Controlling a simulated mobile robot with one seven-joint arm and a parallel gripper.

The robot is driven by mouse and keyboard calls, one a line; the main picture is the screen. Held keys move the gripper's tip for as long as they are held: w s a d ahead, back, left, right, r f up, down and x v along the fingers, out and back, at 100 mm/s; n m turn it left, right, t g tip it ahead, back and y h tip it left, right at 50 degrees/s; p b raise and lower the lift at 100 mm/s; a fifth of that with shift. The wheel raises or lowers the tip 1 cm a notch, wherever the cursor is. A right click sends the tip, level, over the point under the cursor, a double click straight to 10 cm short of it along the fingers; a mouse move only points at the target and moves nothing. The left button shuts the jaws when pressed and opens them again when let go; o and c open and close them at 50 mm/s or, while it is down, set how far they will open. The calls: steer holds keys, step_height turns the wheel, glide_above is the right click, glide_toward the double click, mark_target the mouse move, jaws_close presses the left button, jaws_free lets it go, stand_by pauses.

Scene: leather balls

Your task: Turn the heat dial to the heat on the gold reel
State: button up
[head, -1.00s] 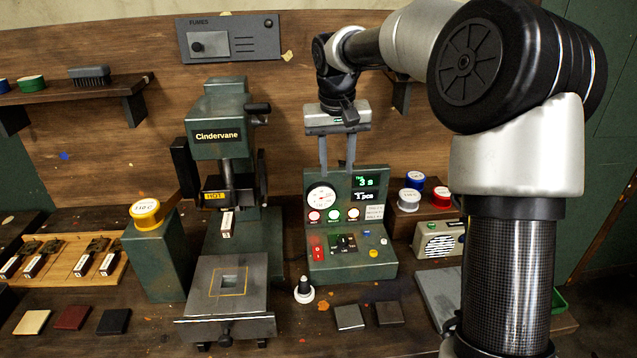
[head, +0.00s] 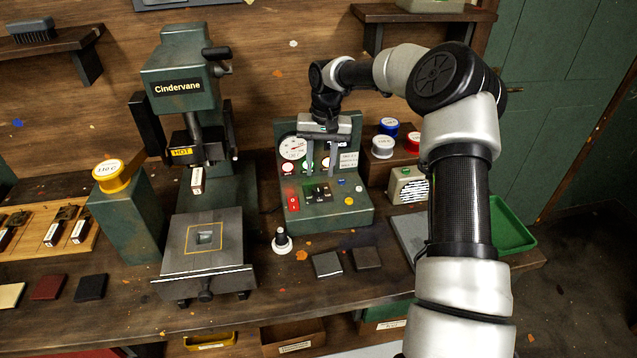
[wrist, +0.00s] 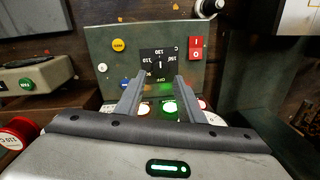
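The gold reel (head: 112,180) lies on a green block at the left; its white top label is small and seems to read 110 C. The heat dial (head: 319,193) is on a black plate on the sloping face of the green control box (head: 345,212). In the wrist view the dial (wrist: 159,64) appears upside down, with numbers and OFF around it; I cannot tell its exact setting. My gripper (head: 320,174) is open and empty, pointing down just above the dial. In the wrist view the fingers (wrist: 159,82) stand apart, with the dial just beyond their tips.
A red switch (head: 293,203) and small coloured buttons flank the dial. The green Cindervane press (head: 185,75) stands left of the box. Blue, white and red reels sit on a wooden block at the right. A black-and-white knob (head: 282,241) stands in front.

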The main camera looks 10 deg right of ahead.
mark_target(318, 188)
steer(key=f, duration=0.6)
steer(key=shift+a+f, duration=0.2)
steer(key=shift+a, duration=0.05)
steer(key=shift+c, duration=0.3)
steer(key=c, duration=0.7)
